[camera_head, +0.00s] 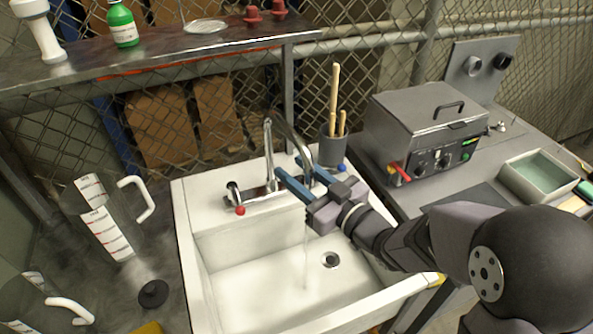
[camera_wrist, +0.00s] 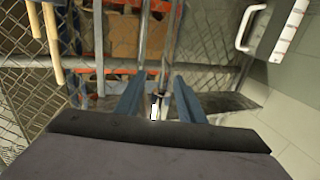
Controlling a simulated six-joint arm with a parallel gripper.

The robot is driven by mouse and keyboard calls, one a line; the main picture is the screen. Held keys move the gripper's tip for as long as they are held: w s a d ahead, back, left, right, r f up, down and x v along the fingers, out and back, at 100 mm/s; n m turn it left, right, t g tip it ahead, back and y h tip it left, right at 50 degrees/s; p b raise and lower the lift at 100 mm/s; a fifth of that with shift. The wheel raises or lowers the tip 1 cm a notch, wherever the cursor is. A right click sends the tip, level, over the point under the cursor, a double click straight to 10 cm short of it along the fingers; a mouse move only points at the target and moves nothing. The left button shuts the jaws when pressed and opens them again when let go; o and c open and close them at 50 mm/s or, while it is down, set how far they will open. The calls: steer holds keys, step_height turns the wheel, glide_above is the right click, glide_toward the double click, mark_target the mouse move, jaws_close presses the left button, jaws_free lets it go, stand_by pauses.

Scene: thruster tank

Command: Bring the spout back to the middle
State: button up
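The metal gooseneck spout (camera_head: 268,150) rises from the tap at the back of the white sink and arches over to the right in the head view. A thin stream of water (camera_head: 305,250) falls into the basin. My gripper (camera_head: 289,166) reaches in from the right with its two blue fingers apart, close to the spout. In the wrist view the open fingers (camera_wrist: 159,82) have a narrow shiny metal piece between them, probably part of the spout. I cannot tell whether either finger touches it. The spout's outlet is partly hidden by the gripper.
Red (camera_head: 240,211) and blue (camera_head: 342,168) tap knobs flank the spout. A dark cup with wooden-handled tools (camera_head: 333,148) stands behind the gripper. A grey heated bath (camera_head: 425,125) is on the right bench, and measuring jugs (camera_head: 107,232) stand at left. The basin (camera_head: 250,285) is clear.

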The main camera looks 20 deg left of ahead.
steer(key=shift+b+v, duration=0.95)
steer(key=shift+v, duration=2.75)
steer(key=c, duration=0.9)
steer(key=shift+w+d+r+m+y, duration=0.15)
steer(key=shift+w+d+m+y, duration=0.2)
steer(key=shift+m, duration=0.35)
jaws_close()
steer(key=m+g+y+p, duration=0.1)
steer(key=m+g+p, duration=0.4)
steer(key=m, duration=0.8)
glide_toward(313, 184)
steer(key=w+d+g+b, duration=0.1)
steer(key=w+d, duration=0.3)
steer(key=d, duration=0.2)
steer(key=shift+w+d, duration=0.2)
steer(key=shift+d, duration=0.2)
